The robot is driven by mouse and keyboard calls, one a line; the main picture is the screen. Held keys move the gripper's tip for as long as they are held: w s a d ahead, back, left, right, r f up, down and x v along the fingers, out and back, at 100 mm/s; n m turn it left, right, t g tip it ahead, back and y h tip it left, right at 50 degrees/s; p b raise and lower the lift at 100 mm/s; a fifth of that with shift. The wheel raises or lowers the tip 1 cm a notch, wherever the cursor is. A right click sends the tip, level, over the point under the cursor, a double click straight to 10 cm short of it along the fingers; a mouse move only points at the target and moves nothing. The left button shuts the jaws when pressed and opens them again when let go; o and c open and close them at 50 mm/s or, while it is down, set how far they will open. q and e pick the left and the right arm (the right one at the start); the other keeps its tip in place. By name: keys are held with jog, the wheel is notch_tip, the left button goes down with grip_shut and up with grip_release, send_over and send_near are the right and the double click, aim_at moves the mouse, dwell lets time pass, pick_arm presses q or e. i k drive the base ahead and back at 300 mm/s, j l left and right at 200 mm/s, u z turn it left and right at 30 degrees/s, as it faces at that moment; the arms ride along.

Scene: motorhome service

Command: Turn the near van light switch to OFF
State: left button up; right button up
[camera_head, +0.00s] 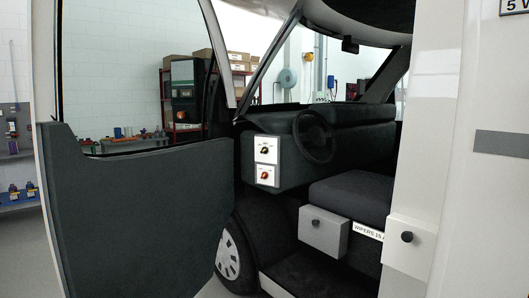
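A small white switch panel is mounted on the dashboard side inside the open doorway. Its upper plate (266,149) carries a dark rotary knob with a greenish mark. Its lower plate (266,175) carries an orange-red rotary knob. The lettering is too small to read, so I cannot tell which one is the light switch or its setting. A black round knob (407,237) sits on a white box on the right door pillar, and another dark knob (316,223) sits on a grey box below the seat. Neither of my grippers is in view.
The open dark van door (140,210) fills the left side. The steering wheel (314,137) and the seat (350,193) are inside, right of the panel. The white body wall (495,200) bounds the right. A front wheel (229,255) shows below. The doorway between door and pillar looks clear.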

aim_at(264, 150)
jog(key=i, duration=0.75)
jog(key=i+l+u, duration=0.1)
jog(key=i, duration=0.65)
